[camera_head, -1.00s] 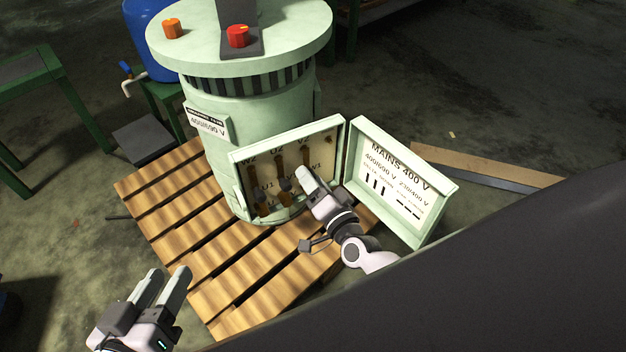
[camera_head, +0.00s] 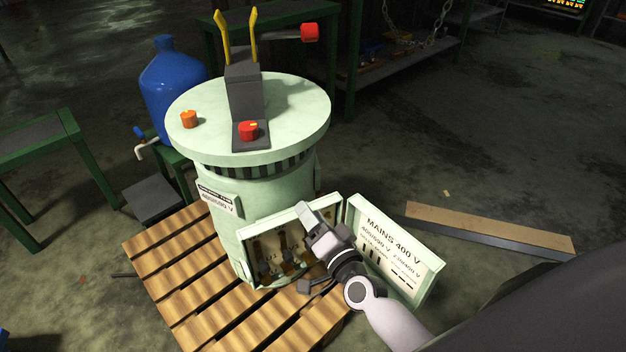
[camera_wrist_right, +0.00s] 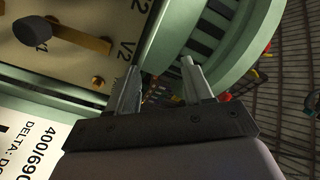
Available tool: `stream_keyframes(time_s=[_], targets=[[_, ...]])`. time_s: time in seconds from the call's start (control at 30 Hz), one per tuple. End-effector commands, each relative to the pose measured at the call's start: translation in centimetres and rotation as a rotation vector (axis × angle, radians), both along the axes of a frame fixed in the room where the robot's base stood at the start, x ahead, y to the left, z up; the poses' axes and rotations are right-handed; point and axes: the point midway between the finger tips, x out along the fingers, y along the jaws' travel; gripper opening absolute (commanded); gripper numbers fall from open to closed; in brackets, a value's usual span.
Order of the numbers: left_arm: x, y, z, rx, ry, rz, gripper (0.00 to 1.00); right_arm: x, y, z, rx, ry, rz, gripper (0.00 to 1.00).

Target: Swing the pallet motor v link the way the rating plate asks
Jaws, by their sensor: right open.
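The pale green motor (camera_head: 222,190) stands upright on a wooden pallet (camera_head: 185,275). Its rating plate (camera_head: 216,200) reads 400/690 V. The open terminal box (camera_head: 240,250) on its front holds several brass links with dark knobs. In the right wrist view, the V link (camera_wrist_right: 80,42) has its dark knob (camera_wrist_right: 39,25) near the V1 label and its bar runs toward the V2 label. My right gripper (camera_head: 305,213) is at the box's upper right, partly hiding the terminals. In the right wrist view, its fingers (camera_wrist_right: 160,80) are apart and empty, beside the box rim, clear of the link.
The open lid (camera_head: 395,245) on the right reads MAINS 400 V, with link diagrams below. Orange (camera_head: 188,119) and red (camera_head: 248,130) knobs are on the motor's top. A blue tank (camera_head: 172,85) stands behind left. A plank (camera_head: 490,228) lies on the floor.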

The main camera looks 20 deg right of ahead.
Motion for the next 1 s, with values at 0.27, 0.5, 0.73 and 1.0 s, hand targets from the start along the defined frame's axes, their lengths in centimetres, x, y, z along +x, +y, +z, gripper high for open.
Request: stream_keyframes(time_s=[0.27,0.5,0.73,1.0], targets=[[-0.9,2.0,-0.2,0.032,0.06,0.042,0.42,-0.1,0.0,5.3,0.002,0.003,-0.002,0.51],[-1.3,2.9,-0.8,0.034,0.089,0.064,0.42,-0.1,0.0,7.0,0.001,0.004,0.001,0.51],[-1.4,3.0,-1.1,0.033,0.091,0.067,0.42,-0.1,0.0,7.1,0.0,0.005,0.0,0.51],[-1.4,3.0,-1.1,0.034,0.091,0.067,0.42,-0.1,0.0,7.1,0.001,0.005,0.0,0.51]])
